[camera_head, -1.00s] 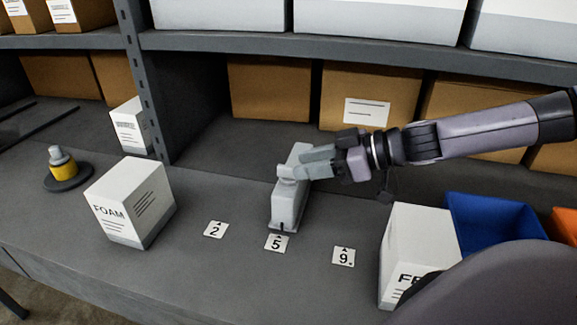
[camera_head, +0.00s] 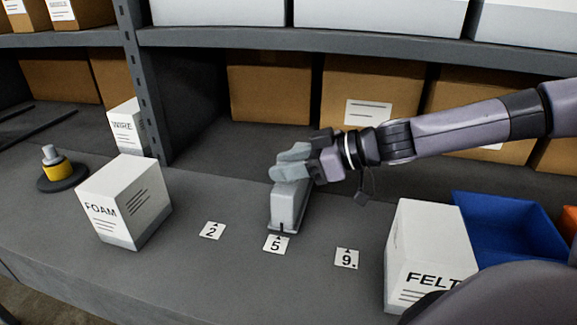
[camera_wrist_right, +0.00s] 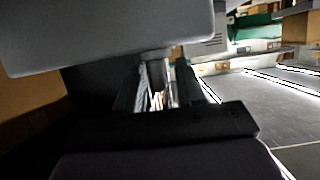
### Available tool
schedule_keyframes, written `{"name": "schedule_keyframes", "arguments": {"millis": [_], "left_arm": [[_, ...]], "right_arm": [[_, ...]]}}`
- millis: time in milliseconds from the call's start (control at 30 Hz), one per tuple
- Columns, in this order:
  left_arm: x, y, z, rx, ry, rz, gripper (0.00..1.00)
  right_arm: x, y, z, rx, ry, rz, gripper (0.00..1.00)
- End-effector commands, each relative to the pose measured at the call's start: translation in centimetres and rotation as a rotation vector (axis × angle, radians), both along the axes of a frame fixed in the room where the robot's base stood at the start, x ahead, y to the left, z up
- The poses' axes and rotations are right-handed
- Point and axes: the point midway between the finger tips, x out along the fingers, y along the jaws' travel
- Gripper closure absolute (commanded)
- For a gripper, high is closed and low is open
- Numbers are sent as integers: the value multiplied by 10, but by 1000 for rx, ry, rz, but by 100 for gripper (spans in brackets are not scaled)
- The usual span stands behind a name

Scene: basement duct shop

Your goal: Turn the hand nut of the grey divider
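The grey divider (camera_head: 287,208) is a narrow upright block on the shelf top, behind the card marked 5. My right gripper (camera_head: 287,165) is at its upper end, coming in from the right. Its fingers look parted in the head view. In the right wrist view the divider's grey body (camera_wrist_right: 110,35) fills the top left. A short round grey piece, apparently the hand nut (camera_wrist_right: 155,73), sticks out of it between the dark fingers, with a narrow gap seen beside it. In the head view the fingers hide the nut. My left gripper is out of view.
Cards 2 (camera_head: 212,230), 5 (camera_head: 276,243) and 9 (camera_head: 346,258) lie in front. A FOAM box (camera_head: 125,205) and yellow-banded piece (camera_head: 56,168) stand left. A FELT box (camera_head: 428,250) and blue bin (camera_head: 505,225) stand right. A shelf post (camera_head: 143,85) rises behind.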

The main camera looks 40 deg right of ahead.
Motion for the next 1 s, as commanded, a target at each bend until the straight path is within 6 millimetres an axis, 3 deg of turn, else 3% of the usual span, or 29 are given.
{"name": "schedule_keyframes", "arguments": {"millis": [167, 267, 300, 667, 1000], "left_arm": [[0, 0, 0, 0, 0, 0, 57], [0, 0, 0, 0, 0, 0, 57], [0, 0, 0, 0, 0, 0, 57], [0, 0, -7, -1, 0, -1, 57], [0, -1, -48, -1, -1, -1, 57]], "right_arm": [[0, 0, 0, 0, 0, 0, 65], [0, 0, 0, 0, 0, 0, 98], [0, 0, 0, 0, 0, 0, 100], [0, 0, -2, 1, -1, -29, 100], [-1, 2, -7, 2, -4, -209, 100]]}}
